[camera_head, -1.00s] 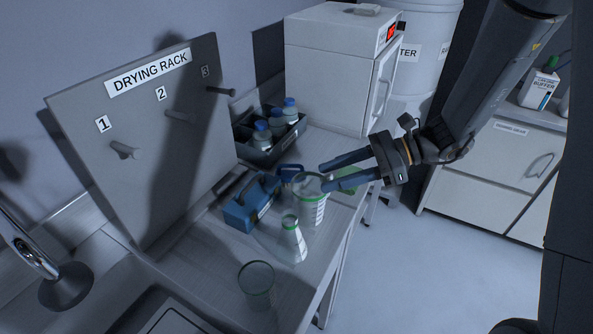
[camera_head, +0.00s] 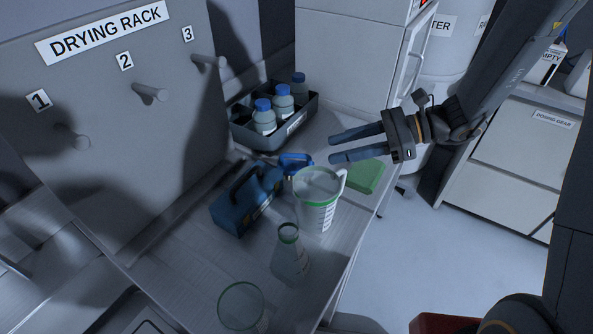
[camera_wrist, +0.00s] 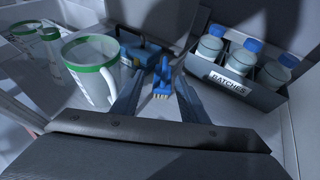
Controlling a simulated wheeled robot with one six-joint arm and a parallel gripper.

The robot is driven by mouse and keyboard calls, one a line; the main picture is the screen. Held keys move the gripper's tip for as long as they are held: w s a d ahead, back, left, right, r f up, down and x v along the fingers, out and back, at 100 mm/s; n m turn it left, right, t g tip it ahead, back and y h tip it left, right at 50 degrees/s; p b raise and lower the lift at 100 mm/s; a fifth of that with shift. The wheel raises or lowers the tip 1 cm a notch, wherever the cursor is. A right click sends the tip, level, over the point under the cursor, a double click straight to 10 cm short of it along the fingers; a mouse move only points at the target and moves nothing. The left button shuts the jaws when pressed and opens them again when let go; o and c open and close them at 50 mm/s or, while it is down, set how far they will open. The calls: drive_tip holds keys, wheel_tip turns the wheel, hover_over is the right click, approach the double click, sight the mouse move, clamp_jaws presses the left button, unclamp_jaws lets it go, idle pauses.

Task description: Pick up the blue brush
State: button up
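The blue brush (camera_head: 295,161) lies on the bench behind the measuring jug, beside the blue toolbox, and is partly hidden in the head view. In the wrist view the brush (camera_wrist: 162,78) shows with pale bristles facing me, ahead and between my finger lines. My gripper (camera_head: 331,148) is open and empty, above the bench to the right of the brush, with its fingers pointing left toward it. The fingers also show apart in the wrist view (camera_wrist: 158,98).
The jug (camera_head: 316,205), toolbox (camera_head: 238,205), flask (camera_head: 289,260) and beaker (camera_head: 242,308) crowd the bench's near part. A bottle crate (camera_head: 290,128) stands behind the brush. A green pad (camera_head: 367,177) lies by the right edge. The drying rack (camera_head: 105,120) stands left.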

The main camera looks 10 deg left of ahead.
sight(307, 164)
drive_tip(key=f+b, duration=0.1)
drive_tip(key=f, duration=0.1)
drive_tip(key=w+f+b, duration=0.1)
drive_tip(key=b, duration=0.1)
drive_tip(key=shift+w+f, duration=0.15)
drive_tip(key=shift+f, duration=0.25)
drive_tip(key=p+x, duration=0.2)
drive_tip(key=x, duration=0.3)
drive_tip(key=shift+a+f, duration=0.1)
drive_tip(key=shift+a, duration=0.25)
drive_tip(key=shift+p+x, duration=1.4)
drive_tip(key=shift+x, duration=1.65)
drive_tip(key=shift+f, duration=0.1)
drive_tip(key=shift+c, duration=0.5)
drive_tip(key=c, duration=0.7)
